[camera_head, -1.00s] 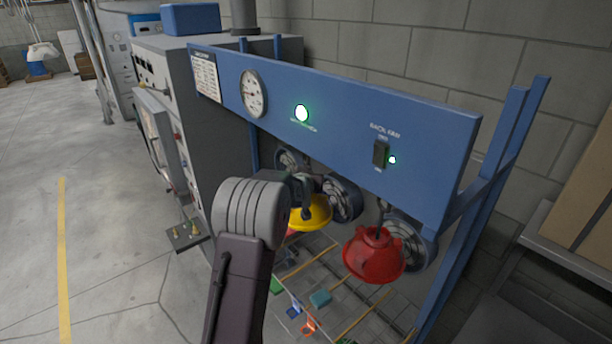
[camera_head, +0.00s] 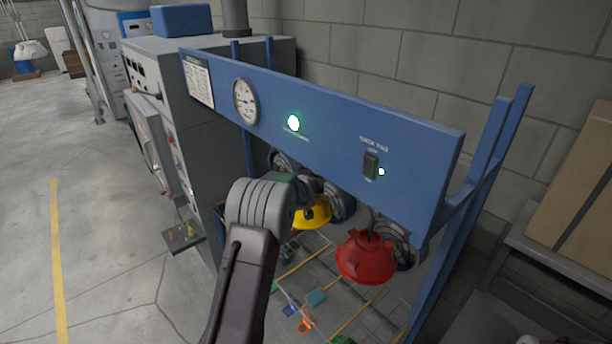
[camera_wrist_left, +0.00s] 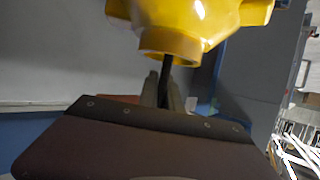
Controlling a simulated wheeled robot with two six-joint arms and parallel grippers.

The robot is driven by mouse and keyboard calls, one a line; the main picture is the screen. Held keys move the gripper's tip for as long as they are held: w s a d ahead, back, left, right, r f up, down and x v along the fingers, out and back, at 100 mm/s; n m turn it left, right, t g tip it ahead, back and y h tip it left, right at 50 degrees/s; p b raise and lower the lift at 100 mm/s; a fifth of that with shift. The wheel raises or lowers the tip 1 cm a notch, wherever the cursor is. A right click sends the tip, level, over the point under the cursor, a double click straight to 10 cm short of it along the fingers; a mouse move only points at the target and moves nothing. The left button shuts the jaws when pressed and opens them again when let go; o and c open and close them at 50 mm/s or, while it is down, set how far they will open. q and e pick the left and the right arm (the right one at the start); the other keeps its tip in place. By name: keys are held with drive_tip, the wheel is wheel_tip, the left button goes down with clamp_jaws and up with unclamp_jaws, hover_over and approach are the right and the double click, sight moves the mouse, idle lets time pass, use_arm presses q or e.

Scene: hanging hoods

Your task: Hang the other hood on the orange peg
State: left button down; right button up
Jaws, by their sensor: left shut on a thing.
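A yellow hood (camera_head: 314,213) is at my left gripper (camera_head: 312,187), under the blue panel; the arm partly covers it. In the left wrist view the yellow hood (camera_wrist_left: 185,25) fills the top, and the fingers of my left gripper (camera_wrist_left: 165,88) are shut at a thin dark stem below its collar. A red hood (camera_head: 366,257) hangs to the right, below the panel's right part. An orange piece (camera_head: 305,323) lies low in the head view; I cannot tell whether it is a peg. My right gripper is not in view.
The blue panel (camera_head: 330,140) with a gauge and a switch spans above the hoods. Round fans (camera_head: 398,246) sit behind them. Blue posts (camera_head: 470,210) stand at the right. A grey machine (camera_head: 190,110) stands at the left. Floor at the left is clear.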

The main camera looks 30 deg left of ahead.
use_arm(q)
drive_tip(key=shift+w+d+r+p, duration=0.1)
drive_tip(key=shift+w+p, duration=0.2)
drive_tip(key=shift+f+b, duration=1.1)
drive_tip(key=shift+f, duration=0.1)
idle(0.4)
drive_tip(key=c, duration=1.5)
unclamp_jaws()
drive_tip(key=shift+o, duration=0.2)
drive_tip(key=shift+s+d, duration=0.1)
drive_tip(key=shift+s, duration=0.05)
